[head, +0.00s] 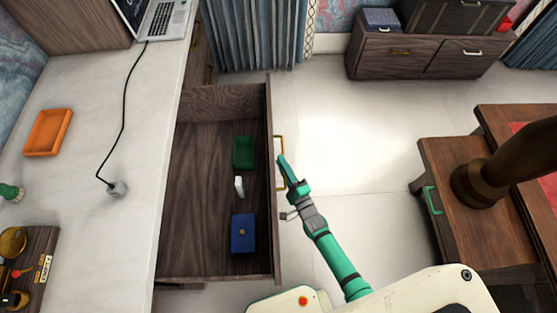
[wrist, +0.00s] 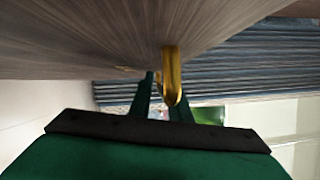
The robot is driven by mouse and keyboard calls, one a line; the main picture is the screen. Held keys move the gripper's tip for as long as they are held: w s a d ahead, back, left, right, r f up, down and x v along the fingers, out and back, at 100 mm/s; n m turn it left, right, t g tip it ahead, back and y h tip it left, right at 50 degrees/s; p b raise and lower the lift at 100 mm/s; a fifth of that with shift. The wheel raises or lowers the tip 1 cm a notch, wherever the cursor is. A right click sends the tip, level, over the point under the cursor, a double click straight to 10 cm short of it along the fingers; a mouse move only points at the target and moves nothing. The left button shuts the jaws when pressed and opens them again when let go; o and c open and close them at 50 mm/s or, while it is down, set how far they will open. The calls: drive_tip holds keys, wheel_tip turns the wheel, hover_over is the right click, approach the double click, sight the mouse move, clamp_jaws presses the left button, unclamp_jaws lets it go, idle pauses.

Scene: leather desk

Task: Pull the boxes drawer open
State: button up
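The boxes drawer (head: 205,200) is pulled far out from the desk, its wooden inside in full view from above. It holds a green open box (head: 243,152), a small white item (head: 239,186) and a blue box (head: 243,233). Its gold handle (head: 279,140) is on the right-hand front panel. My gripper (head: 282,160) is at the handle, outside the drawer. In the wrist view, the gold handle (wrist: 172,72) hangs close to the right finger, and a gap shows between it and the left finger. My gripper (wrist: 163,98) looks open there; contact is unclear.
The white desktop (head: 120,140) on the left carries an orange tray (head: 48,132), a laptop (head: 163,20) and a cable. A wooden table (head: 455,215) with a green handle stands at the right. Clear pale floor (head: 345,130) lies between.

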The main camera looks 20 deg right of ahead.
drive_tip(key=s+d, duration=0.2)
drive_tip(key=s, duration=0.7)
drive_tip(key=shift+s+d+f, duration=0.2)
drive_tip(key=shift+d+f, duration=0.05)
drive_tip(key=shift+f, duration=0.15)
drive_tip(key=shift+w, duration=0.1)
